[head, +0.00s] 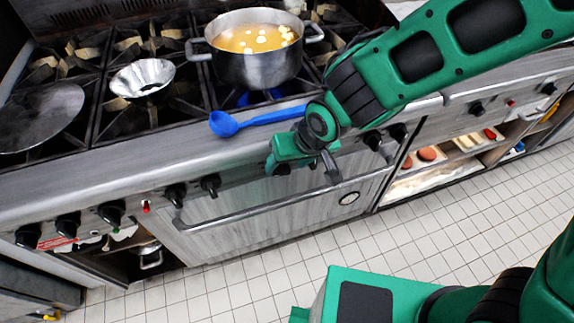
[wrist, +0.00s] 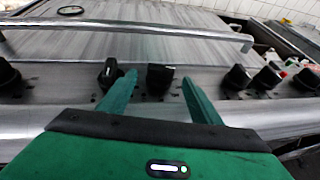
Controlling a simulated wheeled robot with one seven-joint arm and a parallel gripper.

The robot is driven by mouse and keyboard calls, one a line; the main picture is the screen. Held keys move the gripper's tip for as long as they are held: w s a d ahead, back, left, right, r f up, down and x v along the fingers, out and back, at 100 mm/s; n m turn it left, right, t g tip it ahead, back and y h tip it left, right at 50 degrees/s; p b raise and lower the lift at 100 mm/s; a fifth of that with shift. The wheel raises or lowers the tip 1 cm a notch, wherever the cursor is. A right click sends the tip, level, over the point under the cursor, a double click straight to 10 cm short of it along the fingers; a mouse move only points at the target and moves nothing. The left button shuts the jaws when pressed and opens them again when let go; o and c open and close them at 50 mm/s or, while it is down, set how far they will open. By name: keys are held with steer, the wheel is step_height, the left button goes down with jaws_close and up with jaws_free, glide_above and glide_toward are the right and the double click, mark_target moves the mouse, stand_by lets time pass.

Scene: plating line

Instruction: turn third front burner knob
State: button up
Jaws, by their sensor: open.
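A row of black burner knobs runs along the stove's front panel. In the wrist view, one black knob (wrist: 160,78) lies between my gripper's (wrist: 158,80) two green fingers, with a gap on each side. Another knob (wrist: 110,72) is just outside the left finger, close to its tip. My gripper is open, and I see nothing held. In the head view my gripper (head: 302,163) is at the panel below the pot and partly covers the knobs there; one knob (head: 281,169) shows under it. I cannot tell which knob counts as the third, or whether a finger touches one.
A pot of orange soup (head: 250,68) stands over a blue flame. A blue ladle (head: 225,124) lies on the stove's front edge behind my gripper. The oven handle (head: 245,212) sticks out below the panel. A metal bowl (head: 143,77) and a pan (head: 40,115) sit left. The tiled floor is clear.

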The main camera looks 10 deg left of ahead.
mark_target(283, 170)
steer(key=shift+x, duration=1.9)
steer(key=c, duration=1)
steer(key=shift+d, duration=0.25)
steer(key=shift+c, duration=0.2)
steer(key=shift+a, duration=0.1)
